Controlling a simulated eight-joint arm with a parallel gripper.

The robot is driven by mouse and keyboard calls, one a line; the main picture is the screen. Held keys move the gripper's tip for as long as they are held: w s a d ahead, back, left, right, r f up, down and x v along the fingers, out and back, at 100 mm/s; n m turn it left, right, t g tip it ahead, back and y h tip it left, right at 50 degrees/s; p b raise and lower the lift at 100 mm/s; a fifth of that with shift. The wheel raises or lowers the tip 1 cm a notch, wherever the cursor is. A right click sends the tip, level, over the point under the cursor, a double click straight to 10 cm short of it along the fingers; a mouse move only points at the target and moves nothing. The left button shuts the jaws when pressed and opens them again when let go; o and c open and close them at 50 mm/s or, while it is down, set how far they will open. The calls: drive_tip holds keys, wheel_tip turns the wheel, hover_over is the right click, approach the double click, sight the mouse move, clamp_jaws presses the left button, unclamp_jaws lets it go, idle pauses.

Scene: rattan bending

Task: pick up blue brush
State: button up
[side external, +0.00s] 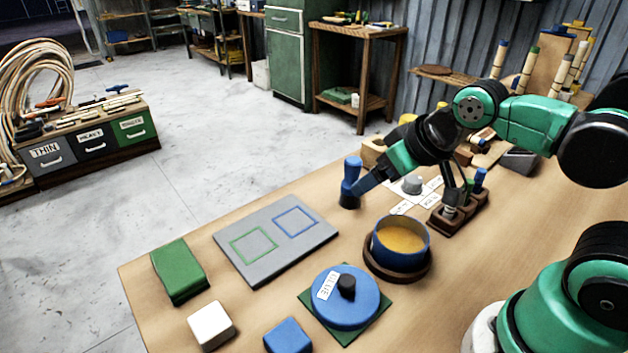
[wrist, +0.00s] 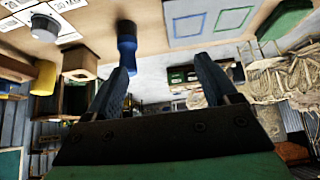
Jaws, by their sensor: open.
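The blue brush (side external: 351,172) stands upright on the table, right of the grey board, with its dark end down. My gripper (side external: 366,183) is low and tilted, with its dark blue fingers pointing at the brush from the right. In the wrist view the brush (wrist: 127,44) lies just past the tip of the left finger, nearer that finger than the middle of the gap. My gripper (wrist: 163,75) is open there, with nothing between its fingers. Whether a finger touches the brush I cannot tell.
A grey board (side external: 240,262) with green and blue outlined squares lies left of the brush. A blue pot (side external: 376,250) of yellowish stuff stands in front. A wooden rack (side external: 459,217) with blue-topped tools is to the right. A blue GLUE lid (side external: 362,307) lies near the front.

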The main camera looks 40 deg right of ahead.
drive_tip(key=shift+w+r, duration=0.1)
drive_tip(key=n+g, duration=0.4)
drive_tip(key=n, duration=0.1)
approach(353, 160)
drive_tip(key=s+a+f, duration=0.2)
drive_tip(key=a+f, duration=0.1)
drive_tip(key=w+d+f+n+g, duration=0.2)
drive_tip(key=w, duration=0.1)
drive_tip(key=w+n, duration=0.1)
drive_tip(key=shift+w+d+f+g, duration=0.2)
drive_tip(key=shift+d+f+g, duration=0.2)
drive_tip(key=shift+w+d+f+n, duration=0.2)
drive_tip(key=shift+f+n, duration=0.3)
drive_tip(key=shift+f, duration=2.65)
drive_tip(key=shift+c, duration=0.2)
